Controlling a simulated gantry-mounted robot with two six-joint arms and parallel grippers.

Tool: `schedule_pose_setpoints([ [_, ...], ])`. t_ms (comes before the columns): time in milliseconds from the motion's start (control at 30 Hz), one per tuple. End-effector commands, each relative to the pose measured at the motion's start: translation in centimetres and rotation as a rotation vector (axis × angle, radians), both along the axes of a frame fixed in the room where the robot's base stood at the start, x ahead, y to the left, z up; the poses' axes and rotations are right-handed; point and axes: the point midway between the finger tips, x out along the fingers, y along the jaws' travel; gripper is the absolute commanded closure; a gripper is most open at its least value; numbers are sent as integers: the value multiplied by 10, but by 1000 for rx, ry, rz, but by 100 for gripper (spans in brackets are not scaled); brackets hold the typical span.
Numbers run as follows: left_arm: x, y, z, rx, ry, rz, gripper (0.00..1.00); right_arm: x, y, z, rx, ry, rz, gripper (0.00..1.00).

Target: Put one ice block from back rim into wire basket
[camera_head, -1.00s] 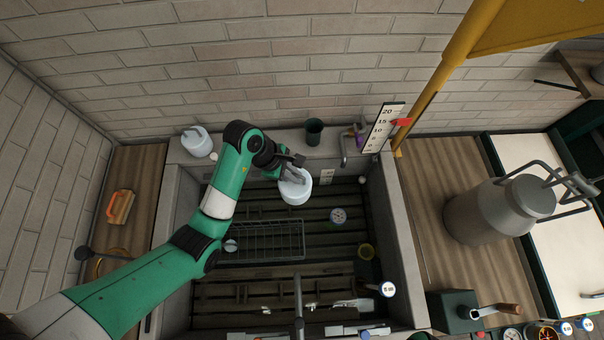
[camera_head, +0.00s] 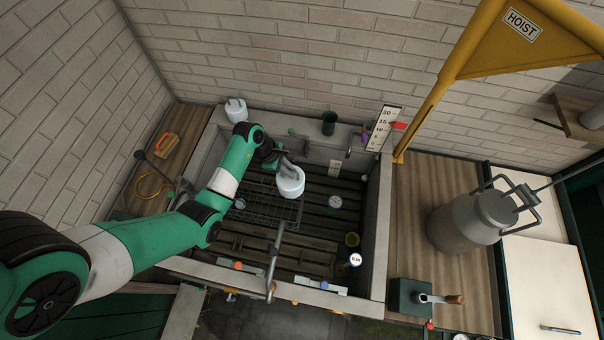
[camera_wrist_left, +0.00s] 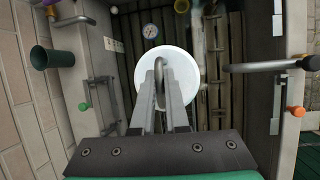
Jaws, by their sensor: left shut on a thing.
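My left gripper (camera_head: 284,166) is shut on a white round ice block (camera_head: 291,182), held by its top handle. The block hangs above the sink, over or near the back right corner of the wire basket (camera_head: 262,209); its height is hard to judge. In the left wrist view the block (camera_wrist_left: 183,66) shows as a white disc beyond the two fingers (camera_wrist_left: 160,90), which close on its handle. Another white ice block (camera_head: 236,110) stands on the back rim at the left. My right gripper is not in view.
A faucet spout (camera_head: 274,256) reaches over the sink's front side. A dark green cup (camera_head: 329,122) and a number gauge (camera_head: 383,128) stand at the back rim. A metal churn (camera_head: 465,222) stands right.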

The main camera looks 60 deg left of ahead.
Motion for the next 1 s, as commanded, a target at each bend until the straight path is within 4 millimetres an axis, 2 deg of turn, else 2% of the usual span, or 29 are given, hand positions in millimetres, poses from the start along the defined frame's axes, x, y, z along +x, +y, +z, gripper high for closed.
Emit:
schedule_pose_setpoints([
  [33, -3, 7, 9, 2, -4, 19, 100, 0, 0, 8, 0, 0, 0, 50],
  [300, -16, 32, 21, 2, -3, 86, 100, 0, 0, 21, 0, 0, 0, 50],
  [567, -20, 37, 21, 2, -1, 101, 100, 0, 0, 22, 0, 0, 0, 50],
  [733, -20, 37, 11, 1, -1, 99, 100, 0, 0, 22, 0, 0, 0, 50],
  [867, -20, 37, -6, 0, 1, 101, 100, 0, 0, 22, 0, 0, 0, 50],
  [900, -20, 37, -18, 1, 1, 99, 100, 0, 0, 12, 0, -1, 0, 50],
  [1000, -20, 37, -35, 2, -1, 99, 100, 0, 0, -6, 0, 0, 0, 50],
])
